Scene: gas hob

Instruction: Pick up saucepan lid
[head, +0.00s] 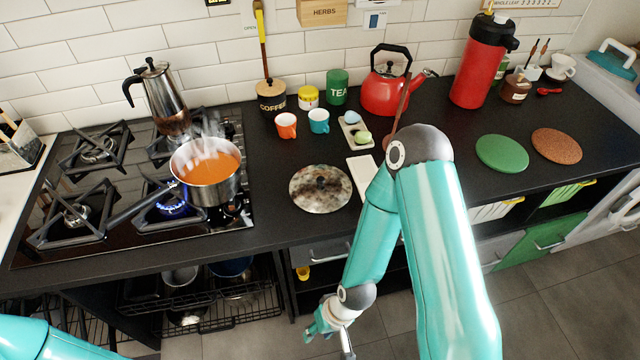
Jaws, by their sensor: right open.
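The saucepan lid (320,188) appears to be the round, shiny disc with mottled reflections. It lies flat on the dark worktop, right of the hob, with a small dark spot near its middle. The saucepan (211,190) stands uncovered on the front right burner, full of orange steaming liquid, its handle pointing left and toward me. My right gripper (330,333) is open and empty, low in front of the counter, below and apart from the lid. My left gripper is out of view; only part of my left arm shows at bottom left.
A blue flame (171,204) burns under the saucepan. A moka pot (163,100) stands behind it. Orange (286,126) and teal (319,121) cups are behind the lid. A white board (362,172) lies right of it. The counter's front edge lies between lid and gripper.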

